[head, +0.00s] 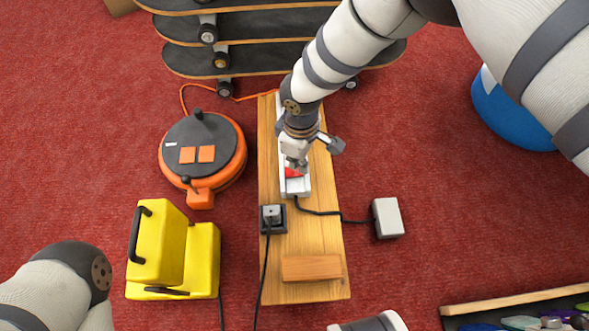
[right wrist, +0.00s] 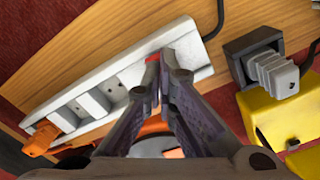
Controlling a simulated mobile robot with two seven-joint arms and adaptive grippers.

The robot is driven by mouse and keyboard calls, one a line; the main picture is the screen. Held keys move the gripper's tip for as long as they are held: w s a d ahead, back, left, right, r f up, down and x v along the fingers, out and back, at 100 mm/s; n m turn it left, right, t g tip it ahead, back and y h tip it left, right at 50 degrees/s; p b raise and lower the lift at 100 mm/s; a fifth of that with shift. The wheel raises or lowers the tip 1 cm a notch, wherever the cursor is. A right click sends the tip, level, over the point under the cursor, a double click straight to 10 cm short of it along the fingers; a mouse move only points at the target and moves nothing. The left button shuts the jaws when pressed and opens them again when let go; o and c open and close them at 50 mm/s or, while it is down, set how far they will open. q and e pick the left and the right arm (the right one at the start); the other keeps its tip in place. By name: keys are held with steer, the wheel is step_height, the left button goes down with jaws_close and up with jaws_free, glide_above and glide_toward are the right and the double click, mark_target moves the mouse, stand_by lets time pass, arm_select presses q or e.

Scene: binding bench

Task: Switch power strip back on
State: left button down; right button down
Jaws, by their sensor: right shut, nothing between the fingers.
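The white power strip (head: 303,187) lies along the wooden bench. My right gripper (head: 295,163) is over its near end, pointing down, and hides part of it. The red switch (head: 293,173) shows just at the fingertips. In the right wrist view, the power strip (right wrist: 130,78) runs diagonally and the shut, empty right gripper (right wrist: 160,60) has its tips at the red switch (right wrist: 152,62), mostly hidden by them. I cannot tell whether they touch, or which way the switch is set. My left arm shows at the lower left of the head view; its gripper is out of frame.
A black socket box (head: 272,219) with a grey plug (right wrist: 274,72), a wooden block (head: 311,268) and a black cable are on the bench (head: 318,235). An orange cable reel (head: 232,150) and yellow case (head: 205,255) stand left, a white adapter (head: 388,218) right. Skateboards (head: 270,58) are behind.

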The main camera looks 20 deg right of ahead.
steer(key=shift+f+b, duration=0.55)
steer(key=shift+f, duration=0.3)
stand_by(0.3)
steer(key=shift+r, duration=0.1)
step_height(320, 180, up, 5)
steer(key=p, duration=0.4)
steer(key=shift+p, duration=0.3)
steer(key=shift+r+p, duration=0.6)
steer(key=shift+r, duration=0.35)
